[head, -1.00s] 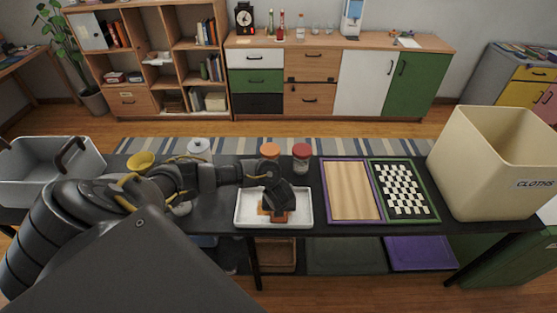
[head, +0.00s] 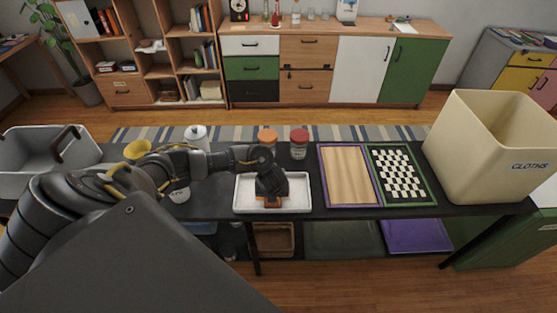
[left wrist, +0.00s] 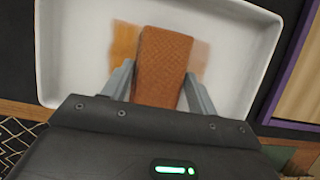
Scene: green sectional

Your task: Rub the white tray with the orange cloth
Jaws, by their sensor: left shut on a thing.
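The white tray (head: 298,203) lies on the black table in front of me; its inside fills much of the left wrist view (left wrist: 75,55). My left gripper (head: 272,198) is over the tray, shut on the orange cloth (left wrist: 163,65), which looks like a thick folded pad. The cloth is down at the tray floor; whether it touches cannot be told. An orange stain (left wrist: 125,45) shows left of the cloth and a paler brownish smear (left wrist: 200,58) to its right. My right gripper is not in view.
Right of the tray are a purple-framed wooden board (head: 348,175), a green-framed checkered board (head: 400,174) and a cream bin marked CLOTHS (head: 470,150). Two lidded jars (head: 299,145) stand behind the tray. A grey basket (head: 40,170) is at the far left.

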